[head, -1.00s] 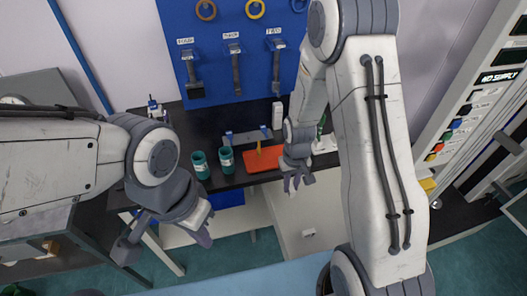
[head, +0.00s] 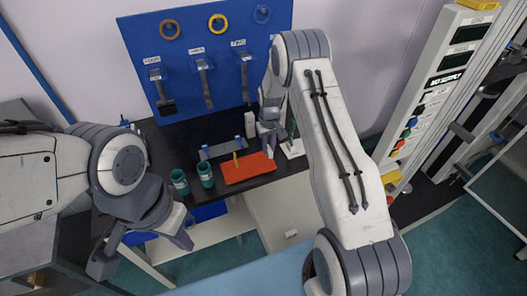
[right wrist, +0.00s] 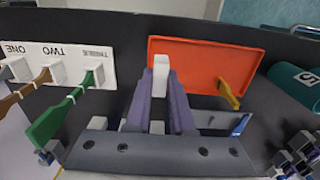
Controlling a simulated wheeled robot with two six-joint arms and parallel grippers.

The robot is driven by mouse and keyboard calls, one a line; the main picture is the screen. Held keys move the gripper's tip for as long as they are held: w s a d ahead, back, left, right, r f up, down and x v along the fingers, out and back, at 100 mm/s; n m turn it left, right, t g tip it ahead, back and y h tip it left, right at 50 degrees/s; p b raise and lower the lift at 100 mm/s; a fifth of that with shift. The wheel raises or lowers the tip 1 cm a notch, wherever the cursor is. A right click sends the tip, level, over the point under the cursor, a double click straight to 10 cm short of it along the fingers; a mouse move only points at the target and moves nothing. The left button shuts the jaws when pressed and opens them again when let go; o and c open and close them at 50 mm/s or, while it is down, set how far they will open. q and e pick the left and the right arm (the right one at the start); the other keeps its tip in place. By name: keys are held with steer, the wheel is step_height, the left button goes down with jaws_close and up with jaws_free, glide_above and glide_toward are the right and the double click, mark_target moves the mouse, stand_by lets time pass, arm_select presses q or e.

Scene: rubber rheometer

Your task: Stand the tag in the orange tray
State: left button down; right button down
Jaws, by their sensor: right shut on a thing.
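The orange tray (head: 262,172) lies on the black bench; the right wrist view also shows it (right wrist: 190,62). A yellow tag (right wrist: 229,94) stands up at the tray, leaning in the wrist picture; in the head view it is a thin yellow upright (head: 236,158). My right gripper (right wrist: 160,85) is shut on a small white block (right wrist: 161,72); I cannot tell what it is. In the head view my right gripper (head: 268,138) is behind the tray, above the bench and apart from the yellow tag. My left gripper (head: 165,235) hangs empty in front of the bench; its opening is unclear.
A white rack (right wrist: 68,62) marked ONE, TWO and a third label holds brown and green tags beside my right gripper. Two teal cups (head: 192,178) stand left of the tray. A grey plate with blue clips (head: 220,149) lies behind it. A blue tool board (head: 205,60) stands at the back.

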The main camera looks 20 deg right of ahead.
steer(key=shift+w+a+f, duration=0.5)
steer(key=shift+w+a, duration=0.1)
steer(key=shift+w, duration=0.05)
step_height(320, 180, down, 4)
steer(key=shift+f+p, duration=0.1)
steer(key=shift+p, duration=1.15)
